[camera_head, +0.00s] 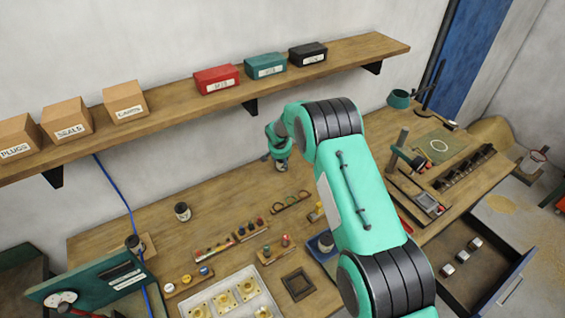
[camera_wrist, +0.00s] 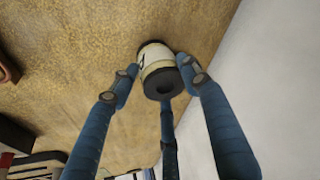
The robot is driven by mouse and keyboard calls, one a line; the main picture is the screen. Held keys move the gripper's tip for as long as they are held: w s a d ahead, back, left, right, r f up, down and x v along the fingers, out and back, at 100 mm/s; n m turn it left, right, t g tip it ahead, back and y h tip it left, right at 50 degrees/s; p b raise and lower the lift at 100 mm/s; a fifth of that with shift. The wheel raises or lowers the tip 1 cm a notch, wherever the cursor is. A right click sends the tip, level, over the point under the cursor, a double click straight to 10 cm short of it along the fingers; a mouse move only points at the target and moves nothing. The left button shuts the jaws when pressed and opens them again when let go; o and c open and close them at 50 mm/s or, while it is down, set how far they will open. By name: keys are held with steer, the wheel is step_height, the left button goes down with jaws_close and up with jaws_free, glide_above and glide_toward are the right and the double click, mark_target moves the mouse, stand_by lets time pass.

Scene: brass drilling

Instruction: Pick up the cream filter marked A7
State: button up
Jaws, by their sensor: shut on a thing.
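In the wrist view a cream filter (camera_wrist: 155,57) with a dark round end sits between the blue fingers of my gripper (camera_wrist: 162,75). The fingers are closed around its sides. A small dark mark shows on its left side, but I cannot read it as A7. In the head view my gripper (camera_head: 281,164) is at the back of the bench near the wall, small and partly behind my arm. The held filter cannot be made out there, and I cannot tell whether it touches the bench.
A pale, dark-topped cylinder (camera_head: 182,212) stands on the bench to the left, another (camera_head: 135,244) further left. A third (camera_head: 326,242) sits on a blue holder. A shelf (camera_head: 180,110) with boxes runs above. An open drawer (camera_head: 480,280) is at right. The back-left bench is fairly clear.

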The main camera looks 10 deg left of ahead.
steer(key=shift+r, duration=0.75)
step_height(320, 180, up, 2)
steer(key=s+d+b, duration=0.1)
steer(key=s+d, duration=0.2)
steer(key=s, duration=0.4)
steer(key=s+d+r+b, duration=0.1)
steer(key=s+d, duration=0.3)
steer(key=s, duration=0.3)
steer(key=shift+s+r, duration=0.2)
steer(key=shift+r, duration=0.05)
